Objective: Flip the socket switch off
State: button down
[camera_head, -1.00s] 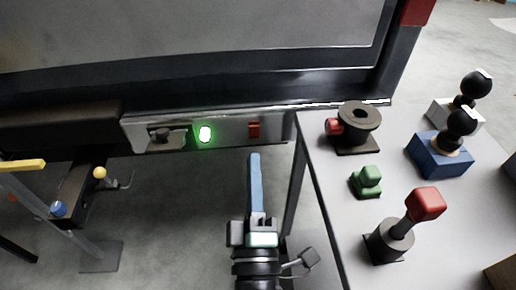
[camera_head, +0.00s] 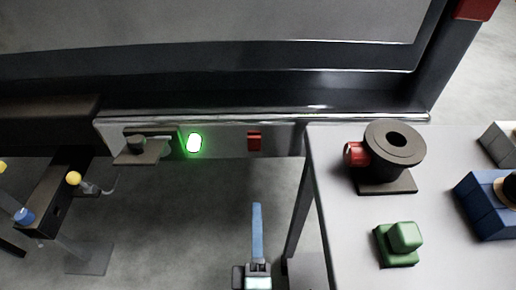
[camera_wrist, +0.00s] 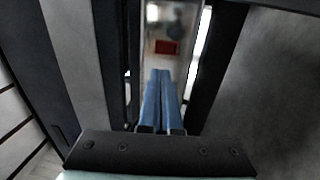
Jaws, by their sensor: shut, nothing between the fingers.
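A small red switch (camera_head: 254,142) sits on the grey metal panel (camera_head: 225,141) along the lower edge of the big dark screen-like unit. A round light (camera_head: 194,142) glows green on the same panel, left of the switch. My gripper (camera_head: 257,205) has long blue fingers, shut together and empty, pointing at the panel from below the switch in the head view, apart from it. In the wrist view the blue fingertips (camera_wrist: 165,73) point toward the red switch (camera_wrist: 166,47), with a gap in the picture between them.
A grey table (camera_head: 335,230) stands close on the right, holding a black round fixture (camera_head: 395,145) with a red knob, a green block (camera_head: 400,243) and a blue block (camera_head: 487,205). A dark bracket (camera_head: 141,150) juts out at the panel's left. Open floor lies below.

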aim_at(256, 142)
jog(key=shift+w, duration=0.15)
jog(key=w, duration=0.4)
jog(key=w+r, duration=0.1)
jog(key=w, duration=0.8)
jog(key=shift+w+r, duration=0.35)
jog(key=shift+w+a, duration=0.15)
jog(key=shift+d, duration=0.25)
jog(key=shift+a, duration=0.1)
